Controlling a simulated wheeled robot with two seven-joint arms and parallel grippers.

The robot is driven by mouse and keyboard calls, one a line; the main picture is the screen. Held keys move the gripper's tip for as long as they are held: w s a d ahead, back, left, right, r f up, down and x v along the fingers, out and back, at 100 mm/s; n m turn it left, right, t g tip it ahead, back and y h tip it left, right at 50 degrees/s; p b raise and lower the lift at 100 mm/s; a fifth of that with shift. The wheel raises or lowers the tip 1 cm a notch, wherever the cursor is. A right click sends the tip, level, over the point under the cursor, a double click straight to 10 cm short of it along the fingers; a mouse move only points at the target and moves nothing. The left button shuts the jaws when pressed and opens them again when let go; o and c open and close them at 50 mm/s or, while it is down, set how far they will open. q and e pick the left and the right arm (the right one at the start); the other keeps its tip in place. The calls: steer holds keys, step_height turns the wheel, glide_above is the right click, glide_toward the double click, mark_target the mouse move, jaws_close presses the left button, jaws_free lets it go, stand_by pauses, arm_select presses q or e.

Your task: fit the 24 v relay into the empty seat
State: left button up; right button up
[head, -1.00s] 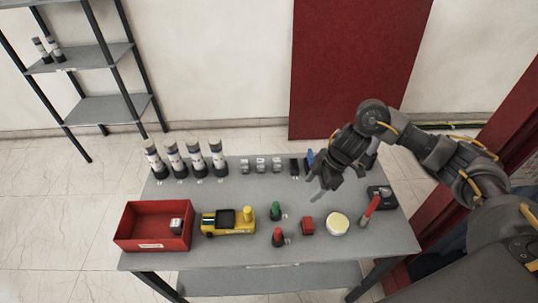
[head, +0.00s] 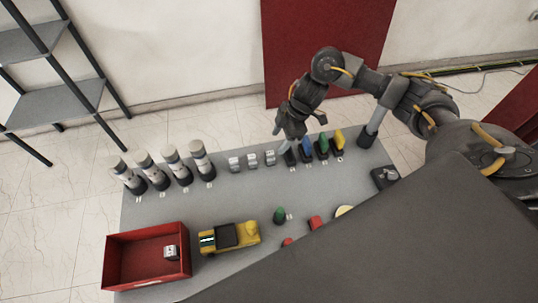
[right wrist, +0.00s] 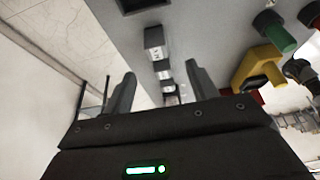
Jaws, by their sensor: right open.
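My right gripper (head: 286,134) is open and empty above the back of the table. In the right wrist view, its two fingers (right wrist: 158,88) stand apart with a row of small grey blocks between and beyond them. These blocks, perhaps relays, are the left (head: 235,163), middle (head: 252,161) and right (head: 270,158) ones in the head view. The nearest in the wrist view (right wrist: 154,42) has a dark label that I cannot read, so I cannot tell which is 24 V. A black base with nothing coloured on it, seemingly the empty seat (head: 290,157), is right of them. It appears as a dark recess (right wrist: 140,4).
Blue (head: 306,146), green (head: 322,147) and yellow (head: 339,140) parts stand in black bases to the right. Several bushings (head: 202,161) stand left. A red bin (head: 118,268) holds a grey block (head: 170,252). A yellow truck-like object (head: 232,236) is beside it.

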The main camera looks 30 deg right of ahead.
mark_target(270, 152)
steer(key=x, duration=0.3)
steer(key=shift+w+f, duration=0.3)
steer(key=shift+f, duration=0.05)
steer(key=shift+s+a, duration=0.1)
steer(key=shift+s, duration=0.05)
steer(key=shift+a+f+p, duration=0.1)
steer(key=shift+f+p, duration=0.15)
steer(key=shift+p, duration=0.05)
steer(key=p+x, duration=0.1)
steer(key=x, duration=0.3)
steer(key=shift+f, duration=0.35)
steer(key=c, duration=1.1)
steer(key=shift+r, duration=0.1)
